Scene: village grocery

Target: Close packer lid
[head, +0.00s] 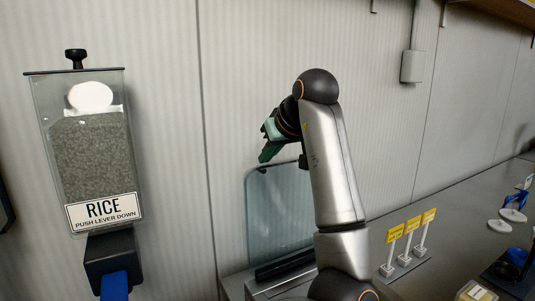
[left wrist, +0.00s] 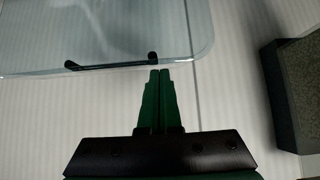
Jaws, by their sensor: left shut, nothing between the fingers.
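The packer's clear lid (head: 272,205) stands upright, open, above the packer's dark and grey base (head: 285,266) near the wall. My left gripper (head: 266,152) has green fingers and is above the lid's top edge, at its left part. In the left wrist view the lid (left wrist: 110,25) fills the top, with a black handle bar (left wrist: 110,62) along its edge. The shut, empty fingertips (left wrist: 160,71) are just beside the right end of the handle; I cannot tell whether they touch it. My own arm hides the lid's right side in the head view. My right gripper is not in view.
A rice dispenser (head: 95,155) hangs at the left, with a blue lever (head: 114,286) below. Yellow price tags (head: 411,226) stand on the grey counter (head: 455,205) to the right of my arm. A dark-sided box (left wrist: 290,90) is at the right in the left wrist view.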

